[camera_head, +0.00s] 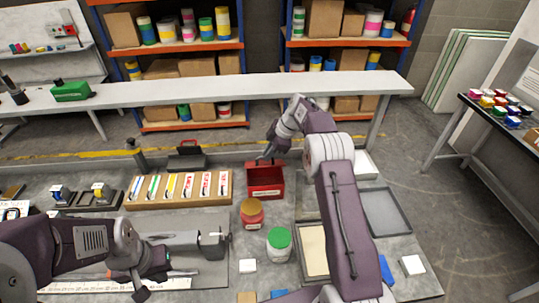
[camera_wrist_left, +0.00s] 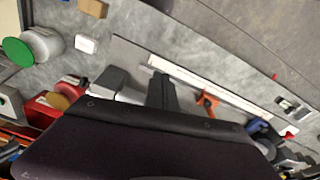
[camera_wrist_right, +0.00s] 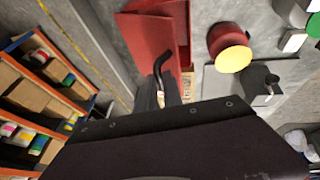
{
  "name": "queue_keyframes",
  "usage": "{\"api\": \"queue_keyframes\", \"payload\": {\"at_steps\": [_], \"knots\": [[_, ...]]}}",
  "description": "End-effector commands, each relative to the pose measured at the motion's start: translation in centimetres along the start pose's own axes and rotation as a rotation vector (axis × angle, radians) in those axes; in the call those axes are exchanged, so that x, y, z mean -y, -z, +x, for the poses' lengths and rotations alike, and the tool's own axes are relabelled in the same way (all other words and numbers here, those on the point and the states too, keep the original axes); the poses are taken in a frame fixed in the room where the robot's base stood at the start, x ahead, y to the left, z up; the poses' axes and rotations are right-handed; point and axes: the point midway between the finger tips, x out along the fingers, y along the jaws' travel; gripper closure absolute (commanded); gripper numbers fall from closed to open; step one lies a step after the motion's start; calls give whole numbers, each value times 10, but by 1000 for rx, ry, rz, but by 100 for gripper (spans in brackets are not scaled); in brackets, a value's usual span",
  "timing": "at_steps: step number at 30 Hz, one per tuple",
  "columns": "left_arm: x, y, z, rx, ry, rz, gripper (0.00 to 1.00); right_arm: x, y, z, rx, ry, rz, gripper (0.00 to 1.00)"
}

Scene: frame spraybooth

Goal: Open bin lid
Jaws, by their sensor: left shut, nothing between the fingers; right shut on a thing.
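The red bin (camera_head: 265,190) stands on the worktable in the middle of the head view, and its open inside shows. Its lid looks raised at the back, though my gripper partly covers it. My right gripper (camera_head: 266,158) is at the bin's back edge, shut on a dark curved handle. In the right wrist view the black handle (camera_wrist_right: 184,30) runs from the red bin (camera_wrist_right: 147,45) down to the fingertips. My left gripper (camera_head: 140,293) is shut and empty, low over the table near a white ruler (camera_wrist_left: 205,85) in the left wrist view.
A red jar with a yellow-brown lid (camera_head: 251,213) and a white jar with a green lid (camera_head: 279,244) stand in front of the bin. A wooden rack of labelled packs (camera_head: 180,203) is to its left. Trays (camera_head: 386,212) lie to the right, partly behind my right arm.

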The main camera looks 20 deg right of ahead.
Motion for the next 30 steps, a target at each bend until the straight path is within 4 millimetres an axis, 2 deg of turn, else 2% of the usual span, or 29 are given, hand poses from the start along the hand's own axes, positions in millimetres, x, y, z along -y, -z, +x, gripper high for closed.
{"api": "queue_keyframes", "payload": {"at_steps": [1,7,24,27,30], "knots": [[0,1,-10,0,0,0,100,-4,2,-3,0,-1,-1,100],[0,2,-20,0,0,0,100,-11,1,-2,1,-1,-1,100],[0,2,-22,0,0,5,100,-11,0,1,2,3,0,100],[7,-5,-22,33,29,98,100,-11,0,1,2,3,0,100],[32,3,-29,50,128,308,100,-11,0,1,3,4,0,100]]}}
